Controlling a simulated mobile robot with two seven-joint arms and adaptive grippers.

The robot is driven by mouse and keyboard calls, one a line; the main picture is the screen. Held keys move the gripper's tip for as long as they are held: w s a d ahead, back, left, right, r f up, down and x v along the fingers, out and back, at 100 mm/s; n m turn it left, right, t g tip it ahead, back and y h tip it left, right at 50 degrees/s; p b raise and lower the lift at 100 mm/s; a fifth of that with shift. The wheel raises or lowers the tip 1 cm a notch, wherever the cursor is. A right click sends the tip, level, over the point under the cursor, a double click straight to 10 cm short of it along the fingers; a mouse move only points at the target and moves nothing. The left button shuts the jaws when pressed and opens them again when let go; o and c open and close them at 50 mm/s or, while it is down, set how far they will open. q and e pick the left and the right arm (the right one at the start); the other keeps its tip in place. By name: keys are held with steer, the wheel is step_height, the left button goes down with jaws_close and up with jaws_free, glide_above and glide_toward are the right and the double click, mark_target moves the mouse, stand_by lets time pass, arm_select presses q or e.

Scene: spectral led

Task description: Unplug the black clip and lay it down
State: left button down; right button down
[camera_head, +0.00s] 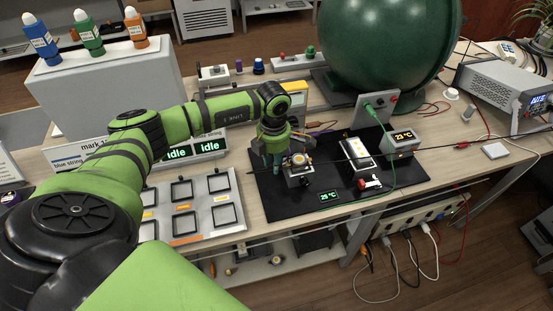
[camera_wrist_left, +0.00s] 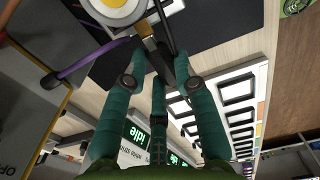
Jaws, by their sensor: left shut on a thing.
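My left gripper (camera_head: 272,162) is beside the small block with the round yellow-centred disc (camera_head: 299,160), on the black mat (camera_head: 265,184). In the left wrist view my teal fingers (camera_wrist_left: 165,68) close around a dark piece, seemingly the black clip (camera_wrist_left: 179,66), with a black lead running up from it. Next to the fingertips is a brass-coloured piece (camera_wrist_left: 147,32) by the end of a purple lead (camera_wrist_left: 85,62). The disc (camera_wrist_left: 115,8) is at the top of that view. The fingers hide much of the clip; I cannot tell whether it touches the block. My right gripper is out of view.
A tray of square frames (camera_head: 228,214) lies to the left. A large green sphere (camera_head: 385,45) stands behind.

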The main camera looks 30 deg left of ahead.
arm_select(q)
steer(key=shift+s+a+p, duration=0.3)
steer(key=shift+s+a, duration=0.3)
steer(key=shift+s, duration=0.2)
steer(key=shift+s+a, duration=0.1)
steer(key=shift+a, duration=0.05)
steer(key=shift+s+a, duration=0.25)
steer(key=shift+s, duration=0.1)
